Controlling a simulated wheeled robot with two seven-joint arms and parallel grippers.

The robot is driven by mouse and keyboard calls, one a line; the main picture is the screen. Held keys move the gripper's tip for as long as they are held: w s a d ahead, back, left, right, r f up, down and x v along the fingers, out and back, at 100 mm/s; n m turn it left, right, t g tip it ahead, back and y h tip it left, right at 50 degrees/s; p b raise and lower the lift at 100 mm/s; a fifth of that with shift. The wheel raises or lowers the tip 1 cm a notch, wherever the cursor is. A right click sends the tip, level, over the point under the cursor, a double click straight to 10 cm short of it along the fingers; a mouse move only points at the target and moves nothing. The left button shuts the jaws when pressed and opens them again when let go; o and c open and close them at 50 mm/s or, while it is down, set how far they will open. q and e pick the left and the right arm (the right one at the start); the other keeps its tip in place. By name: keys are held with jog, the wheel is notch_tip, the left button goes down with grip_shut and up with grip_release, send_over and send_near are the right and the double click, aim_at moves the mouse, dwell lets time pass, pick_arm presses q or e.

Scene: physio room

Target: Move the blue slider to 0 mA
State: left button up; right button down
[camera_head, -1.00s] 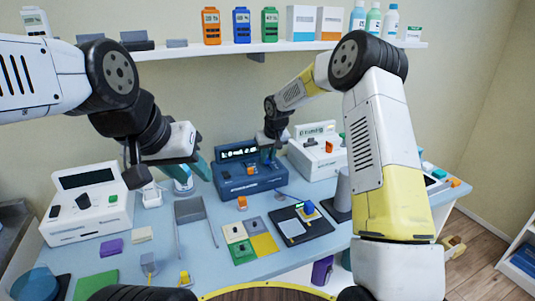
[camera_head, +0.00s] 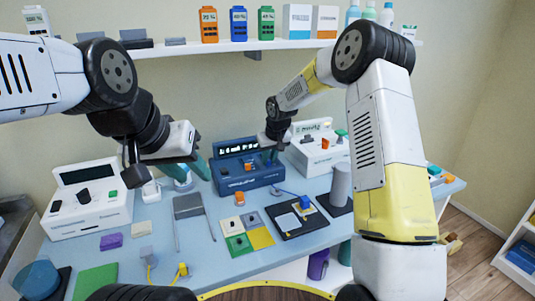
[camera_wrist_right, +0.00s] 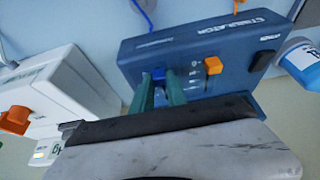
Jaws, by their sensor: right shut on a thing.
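The blue stimulator (camera_head: 240,176) stands at the back of the table, with a lit display along its top. In the right wrist view its casing (camera_wrist_right: 190,35) fills the upper middle. The small blue slider (camera_wrist_right: 158,73) sits between the green fingertips of my right gripper (camera_wrist_right: 160,86), which is shut on it. In the head view my right gripper (camera_head: 270,156) reaches over the right part of the stimulator, and the slider is hidden there. My left gripper (camera_head: 200,166) hangs left of the stimulator, its opening unclear. The slider's scale marks cannot be read.
An orange slider (camera_wrist_right: 213,65) and a black knob (camera_wrist_right: 262,60) are on the stimulator beside the blue slider. White devices stand left (camera_head: 90,200) and right (camera_head: 320,150) of it. A grey stand (camera_head: 188,206), colored pads (camera_head: 262,238) and a black tray (camera_head: 310,226) lie in front.

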jog(key=c, duration=1.3)
grip_release()
jog(key=shift+s+d, duration=0.15)
jog(key=v, duration=0.7)
jog(key=shift+s+r, duration=0.15)
jog(key=shift+r, duration=0.15)
jog(key=s+d+r+m+t, duration=0.1)
jog(key=s+d+r, duration=0.3)
jog(key=s+r, duration=0.4)
jog(key=s+d+r+m, duration=0.1)
jog(key=s+d+r, duration=0.45)
jog(key=s, duration=0.45)
jog(key=shift+m+t, duration=0.5)
jog(key=shift+m, duration=0.4)
jog(key=s, duration=0.6)
jog(key=s+d, duration=0.1)
jog(key=s, duration=0.5)
jog(key=s+d, duration=0.1)
jog(key=s, duration=0.5)
jog(key=shift+s+d+f, duration=0.1)
jog(key=shift+s+d, duration=0.1)
jog(key=shift+s, duration=0.1)
